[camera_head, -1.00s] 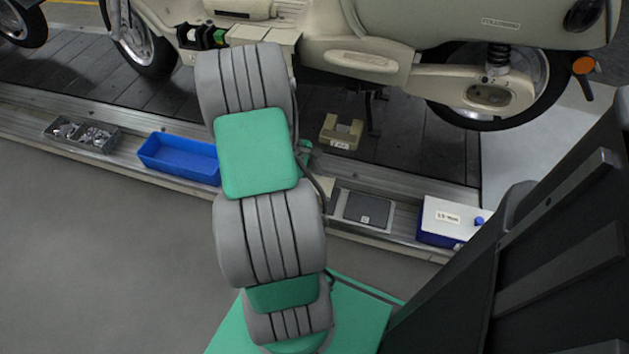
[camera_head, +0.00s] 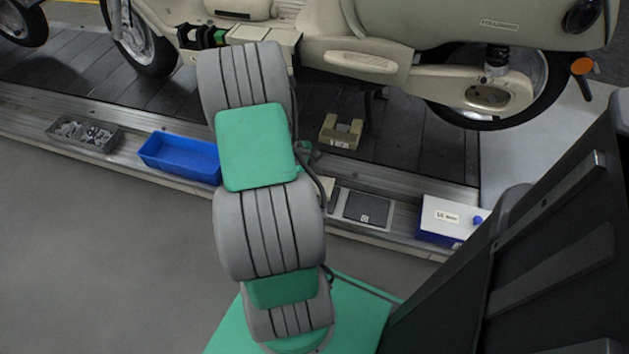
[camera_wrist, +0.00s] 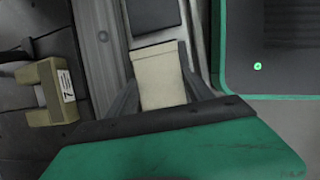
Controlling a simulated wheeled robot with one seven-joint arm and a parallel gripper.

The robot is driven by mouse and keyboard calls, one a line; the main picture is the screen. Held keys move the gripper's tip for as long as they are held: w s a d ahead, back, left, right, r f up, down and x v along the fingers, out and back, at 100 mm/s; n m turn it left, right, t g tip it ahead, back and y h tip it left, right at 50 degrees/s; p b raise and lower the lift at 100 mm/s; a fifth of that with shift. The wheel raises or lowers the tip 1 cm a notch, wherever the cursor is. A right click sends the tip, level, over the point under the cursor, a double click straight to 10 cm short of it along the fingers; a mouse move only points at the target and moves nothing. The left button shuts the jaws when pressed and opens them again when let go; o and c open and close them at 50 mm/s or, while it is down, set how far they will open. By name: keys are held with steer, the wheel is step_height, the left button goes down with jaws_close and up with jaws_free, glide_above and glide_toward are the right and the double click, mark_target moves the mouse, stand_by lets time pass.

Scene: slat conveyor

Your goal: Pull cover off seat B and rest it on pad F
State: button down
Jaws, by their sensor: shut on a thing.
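My gripper (camera_wrist: 160,84) is shut on a beige cover (camera_wrist: 157,62), with one dark finger along each side of it in the wrist view. The cover is over or on the metal rail beside a dark pad (camera_wrist: 152,14); I cannot tell whether it touches the rail. In the head view the dark pad (camera_head: 369,207) carries a small label too small to read, and only a beige sliver of the cover (camera_head: 326,187) shows beside my arm. Seat B cannot be made out for certain. An open bay with black and green parts (camera_head: 206,37) shows on the scooter.
A beige notched block (camera_head: 340,132) with a label stands on the dark slats. A blue tray (camera_head: 180,160), a grey bin of metal parts (camera_head: 85,133) and a white-and-blue box (camera_head: 447,220) stand along the rail. The scooter (camera_head: 400,50) is close behind.

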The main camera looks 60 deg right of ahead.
steer(key=shift+c, duration=1.5)
jaws_free()
